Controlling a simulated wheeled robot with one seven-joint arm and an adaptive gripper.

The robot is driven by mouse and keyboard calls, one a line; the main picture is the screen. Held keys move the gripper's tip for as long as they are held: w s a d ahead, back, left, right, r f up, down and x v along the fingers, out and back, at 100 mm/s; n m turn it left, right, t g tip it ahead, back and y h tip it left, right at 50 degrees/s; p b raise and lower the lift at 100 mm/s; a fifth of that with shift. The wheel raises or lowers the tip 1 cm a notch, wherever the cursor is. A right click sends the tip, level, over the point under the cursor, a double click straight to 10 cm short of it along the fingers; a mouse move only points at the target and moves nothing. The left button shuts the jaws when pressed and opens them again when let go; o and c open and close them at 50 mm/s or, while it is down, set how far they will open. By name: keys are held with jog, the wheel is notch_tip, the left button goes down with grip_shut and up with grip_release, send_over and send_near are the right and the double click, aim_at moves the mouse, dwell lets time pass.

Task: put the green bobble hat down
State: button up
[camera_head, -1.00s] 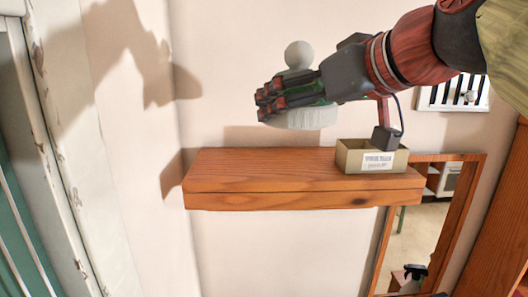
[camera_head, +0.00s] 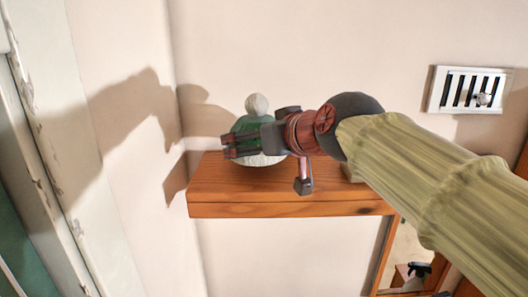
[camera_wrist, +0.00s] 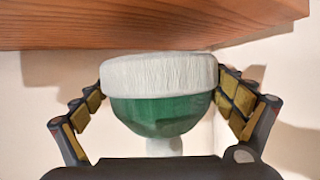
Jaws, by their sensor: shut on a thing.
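The green bobble hat (camera_head: 246,126) has a white bobble on top and a white ribbed brim. It is upright over the left part of the wooden shelf (camera_head: 330,197). My gripper (camera_head: 228,146) comes from the right and is shut on the hat. In the wrist view, which is upside down, the fingers flank the hat (camera_wrist: 160,112) on both sides, and the white brim is close to the shelf (camera_wrist: 130,30). I cannot tell whether the brim touches the shelf. My gripper hides part of the hat in the head view.
The cardboard box on the shelf's right part is mostly hidden behind my arm. A wall corner stands just left of the shelf. A slatted vent (camera_head: 466,90) is on the wall at right. A wood-framed mirror or opening is below right.

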aim_at(273, 159)
jog(key=s+d, duration=0.1)
jog(key=s+d+f+p, duration=0.1)
jog(key=s, duration=0.1)
jog(key=shift+d+f, duration=0.15)
jog(key=shift+s+f, duration=0.2)
jog(key=shift+f, duration=0.1)
jog(key=shift+s+f, duration=0.1)
jog(key=shift+f, duration=0.1)
jog(key=x, duration=0.3)
jog(key=shift+a, duration=0.35)
jog(key=o, duration=0.8)
jog(key=shift+w, duration=0.4)
jog(key=shift+w+f, duration=0.1)
jog(key=shift+w, duration=0.1)
jog(key=shift+d, duration=0.1)
jog(key=shift+s+d, duration=0.15)
jog(key=shift+s, duration=0.1)
jog(key=b+v, duration=0.3)
jog(key=v, duration=1)
jog(key=shift+s+r, duration=0.2)
jog(key=shift+s, duration=0.15)
jog(key=shift+w, duration=0.15)
